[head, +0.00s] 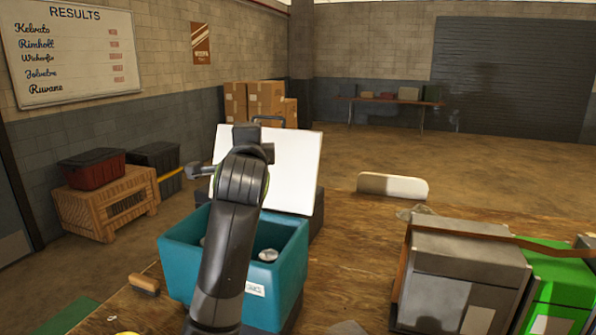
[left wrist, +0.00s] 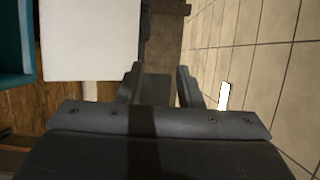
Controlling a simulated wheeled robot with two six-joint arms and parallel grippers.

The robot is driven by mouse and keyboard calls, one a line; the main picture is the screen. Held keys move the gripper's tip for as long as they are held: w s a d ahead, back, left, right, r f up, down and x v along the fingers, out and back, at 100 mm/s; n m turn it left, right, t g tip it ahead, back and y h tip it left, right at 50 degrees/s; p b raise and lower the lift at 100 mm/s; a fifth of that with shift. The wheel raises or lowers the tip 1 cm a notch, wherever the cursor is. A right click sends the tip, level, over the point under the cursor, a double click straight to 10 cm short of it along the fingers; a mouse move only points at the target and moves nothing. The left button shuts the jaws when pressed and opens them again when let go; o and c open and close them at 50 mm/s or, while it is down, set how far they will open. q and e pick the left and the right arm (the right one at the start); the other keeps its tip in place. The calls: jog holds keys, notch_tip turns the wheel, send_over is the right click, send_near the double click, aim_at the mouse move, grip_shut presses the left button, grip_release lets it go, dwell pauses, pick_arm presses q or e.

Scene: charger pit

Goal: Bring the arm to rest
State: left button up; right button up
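My left arm rises from the bottom of the head view, in front of the teal bin, and bends at a dark joint before the white panel. In the left wrist view my left gripper (left wrist: 160,70) has its two fingers apart with nothing between them. It is open and empty. The teal bin (left wrist: 15,82) and the white panel (left wrist: 90,40) lie to the left of the fingers there. In the head view the arm hides part of the teal bin (head: 180,255) and of the white panel (head: 295,170). My right gripper is not in view.
A wooden table (head: 350,270) carries the bin, a brush (head: 145,284), a grey case (head: 465,265) with a brown strap and a green case (head: 560,285). A white chair back (head: 393,186) stands behind the table. The floor beyond is open.

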pick_arm(q)
jog(key=s+a+f+n+g, duration=0.25)
jog(key=s+a+f, duration=0.25)
jog(key=f, duration=0.7)
jog(key=s+a+f+n+g+y, duration=0.15)
jog(key=s+a+f+n, duration=0.3)
jog(key=f, duration=0.75)
jog(key=s+a+f+n+g+h, duration=0.1)
jog(key=s+a+f+n+g, duration=0.15)
jog(key=s+a+f, duration=0.6)
jog(key=s+a+f+n+g, duration=0.1)
jog(key=s+f+n+g, duration=0.2)
jog(key=s+f, duration=0.5)
jog(key=s+a+f+n+g, duration=0.1)
jog(key=s+f+n+g, duration=0.25)
jog(key=s, duration=0.85)
jog(key=s+a+f+n+g, duration=0.1)
jog(key=s+f+n+g, duration=0.1)
jog(key=s+f, duration=0.7)
notch_tip(320, 180, down, 24)
jog(key=s+a+g, duration=0.1)
jog(key=s+a, duration=0.1)
jog(key=s, duration=0.1)
jog(key=s+d+f+g, duration=0.1)
jog(key=s+f, duration=1.2)
jog(key=s, duration=0.1)
jog(key=shift+d+f, duration=0.25)
jog(key=shift+f, duration=0.1)
